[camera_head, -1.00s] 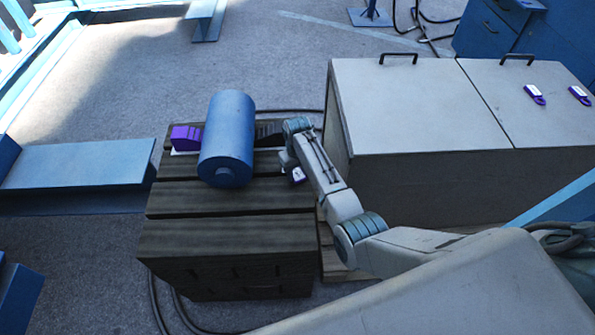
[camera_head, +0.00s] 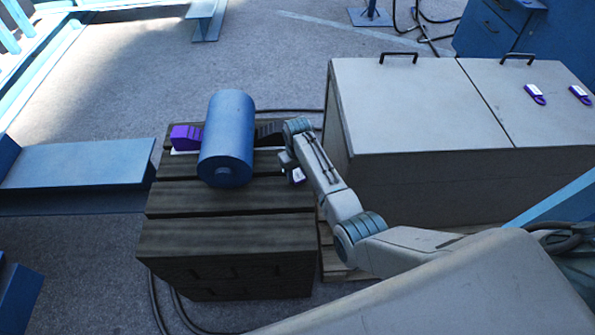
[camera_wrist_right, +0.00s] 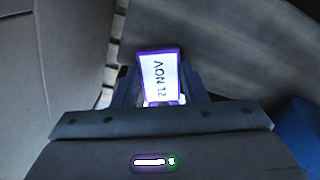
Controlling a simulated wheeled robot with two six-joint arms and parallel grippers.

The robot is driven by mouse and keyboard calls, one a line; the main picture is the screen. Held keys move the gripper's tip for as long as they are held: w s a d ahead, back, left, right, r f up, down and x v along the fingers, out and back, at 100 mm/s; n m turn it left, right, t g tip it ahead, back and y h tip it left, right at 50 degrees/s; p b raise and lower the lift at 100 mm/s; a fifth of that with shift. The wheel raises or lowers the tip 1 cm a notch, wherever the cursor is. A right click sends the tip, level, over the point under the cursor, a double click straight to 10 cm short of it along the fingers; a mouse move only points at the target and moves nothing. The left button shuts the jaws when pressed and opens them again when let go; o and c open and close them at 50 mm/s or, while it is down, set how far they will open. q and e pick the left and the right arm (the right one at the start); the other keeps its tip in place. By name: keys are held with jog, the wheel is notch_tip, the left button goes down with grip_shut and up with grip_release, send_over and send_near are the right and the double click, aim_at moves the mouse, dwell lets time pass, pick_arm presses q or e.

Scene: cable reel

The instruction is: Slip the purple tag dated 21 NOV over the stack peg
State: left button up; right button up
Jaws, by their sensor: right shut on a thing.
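The tag (camera_wrist_right: 160,77) is purple-edged with a white label reading 21 NOV. In the right wrist view it stands between the fingers of my right gripper (camera_wrist_right: 160,98), which is shut on it. In the head view the tag (camera_head: 298,176) is a small white and purple patch below my right wrist, beside the right edge of the wooden crate. My right gripper (camera_head: 289,163) is partly hidden by its own arm. I cannot make out the stack peg in either view. My left gripper is not in view.
A blue drum (camera_head: 228,135) lies on the slatted crate (camera_head: 225,235) between a purple wedge-shaped block (camera_head: 186,138) and a dark one (camera_head: 268,130). Two more purple tags (camera_head: 535,94) (camera_head: 580,94) lie on the grey cabinet (camera_head: 420,105) at right. The crate's front slats are clear.

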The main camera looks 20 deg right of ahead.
jog(key=o, duration=1.1)
jog(key=shift+c, duration=0.2)
notch_tip(320, 180, up, 11)
jog(key=shift+f, duration=0.15)
